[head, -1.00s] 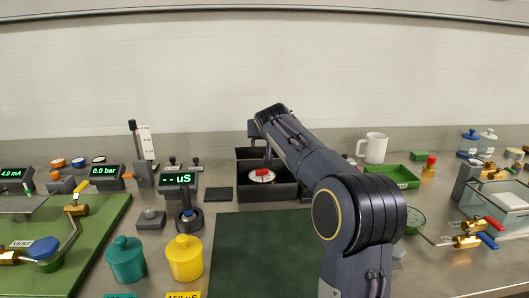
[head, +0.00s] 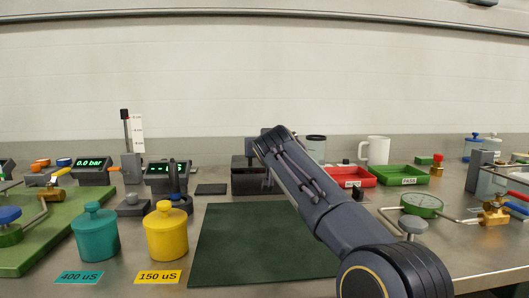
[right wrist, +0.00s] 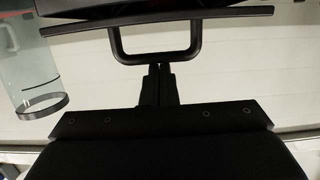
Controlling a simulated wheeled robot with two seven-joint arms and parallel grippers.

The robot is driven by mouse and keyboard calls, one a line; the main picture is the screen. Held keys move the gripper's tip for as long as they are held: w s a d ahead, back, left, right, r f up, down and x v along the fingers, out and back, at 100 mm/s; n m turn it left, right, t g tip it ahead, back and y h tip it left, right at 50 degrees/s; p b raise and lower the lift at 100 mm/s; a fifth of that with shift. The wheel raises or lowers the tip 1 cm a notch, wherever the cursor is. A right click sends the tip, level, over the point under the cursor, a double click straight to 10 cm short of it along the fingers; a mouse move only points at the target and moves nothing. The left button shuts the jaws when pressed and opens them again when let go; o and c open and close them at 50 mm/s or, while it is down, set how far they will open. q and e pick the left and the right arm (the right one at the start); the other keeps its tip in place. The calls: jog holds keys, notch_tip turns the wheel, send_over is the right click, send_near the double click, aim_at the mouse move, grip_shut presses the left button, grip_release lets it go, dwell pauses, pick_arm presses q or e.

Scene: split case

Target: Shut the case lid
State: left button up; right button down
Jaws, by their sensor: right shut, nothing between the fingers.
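The case (head: 250,178) is a dark box at the middle back of the bench in the head view, partly covered by my right arm. From this low angle its inside does not show, and I cannot tell how its lid stands. In the right wrist view a black U-shaped handle (right wrist: 196,45) hangs from a wide dark panel, which may be part of the case. My right gripper (right wrist: 158,70) is shut and empty, its fingertips overlapping the handle's bar; contact is unclear. In the head view its fingers are mostly hidden at the case. My left gripper is not in view.
A dark green mat (head: 255,245) lies in front of the case. Yellow (head: 166,235) and teal (head: 95,237) pots stand to its left. A red tray (head: 352,177), green tray (head: 402,176) and white mug (head: 376,150) stand to the right. A clear jar (right wrist: 25,70) shows in the right wrist view.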

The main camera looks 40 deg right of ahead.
jog(key=shift+f, duration=0.4)
jog(key=shift+s+r, duration=0.1)
jog(key=shift+r, duration=0.1)
jog(key=r+p, duration=0.4)
jog(key=shift+w+d, duration=0.15)
jog(key=shift+w, duration=0.15)
jog(key=shift+s+f, duration=0.1)
jog(key=shift+s, duration=0.05)
pick_arm(q)
jog(key=b, duration=0.3)
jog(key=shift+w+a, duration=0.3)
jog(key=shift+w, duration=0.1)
pick_arm(e)
jog(key=s+a+f, duration=0.1)
jog(key=s+a, duration=0.4)
jog(key=s, duration=0.3)
jog(key=shift+f, duration=0.2)
